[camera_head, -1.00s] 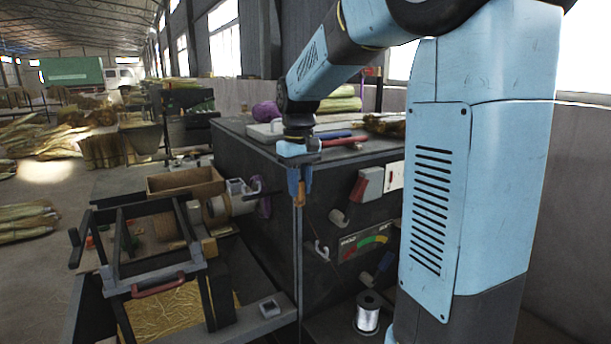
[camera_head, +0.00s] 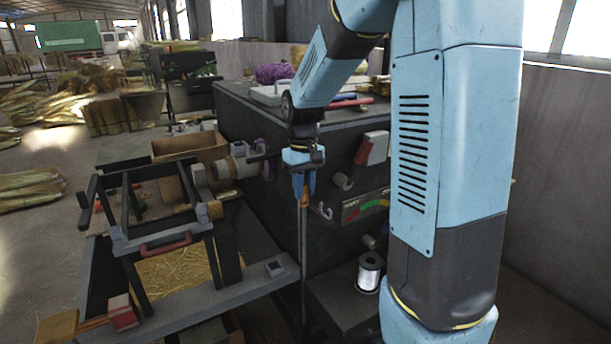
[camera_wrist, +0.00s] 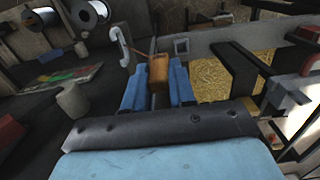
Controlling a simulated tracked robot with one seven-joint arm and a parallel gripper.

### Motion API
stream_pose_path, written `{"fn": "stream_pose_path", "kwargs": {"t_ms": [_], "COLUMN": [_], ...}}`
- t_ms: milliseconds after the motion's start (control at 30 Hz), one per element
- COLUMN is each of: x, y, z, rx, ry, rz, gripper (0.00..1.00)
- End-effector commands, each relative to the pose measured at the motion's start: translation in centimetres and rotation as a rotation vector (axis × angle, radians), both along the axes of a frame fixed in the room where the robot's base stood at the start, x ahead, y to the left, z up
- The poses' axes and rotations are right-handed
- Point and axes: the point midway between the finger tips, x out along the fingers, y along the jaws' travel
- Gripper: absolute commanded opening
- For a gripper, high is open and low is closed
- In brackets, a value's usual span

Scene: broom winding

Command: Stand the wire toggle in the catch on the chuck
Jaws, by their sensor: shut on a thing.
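My gripper (camera_head: 304,187) is in front of the dark cabinet's near corner, pointing down. Its blue fingers are shut on a small brown wooden toggle (camera_head: 305,198). In the wrist view the toggle (camera_wrist: 159,68) stands between the fingers, and a thin wire-like line shows beside it. A thin pale line also runs down below it in the head view; I cannot tell whether this is its wire. The chuck (camera_head: 224,169) is a pale cylinder on the spindle, left of my gripper and apart from it. I cannot make out the catch on it.
The dark cabinet (camera_head: 268,190) carries a white hook (camera_head: 325,211) and a coloured gauge (camera_head: 365,207). A wire spool (camera_head: 369,272) stands low at the right. The winding frame with a red handle (camera_head: 166,244) is at the left, before a wooden box (camera_head: 190,147).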

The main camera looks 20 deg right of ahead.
Motion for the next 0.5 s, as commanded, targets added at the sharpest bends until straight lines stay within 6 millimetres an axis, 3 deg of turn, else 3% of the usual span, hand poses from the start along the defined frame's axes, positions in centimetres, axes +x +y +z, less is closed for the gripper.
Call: {"fn": "stream_pose_path", "kwargs": {"t_ms": [500], "x": [0.0], "y": [0.0], "z": [-5.8], "rx": [0.000], "ry": [0.002], "rz": [0.000], "gripper": [0.08]}}
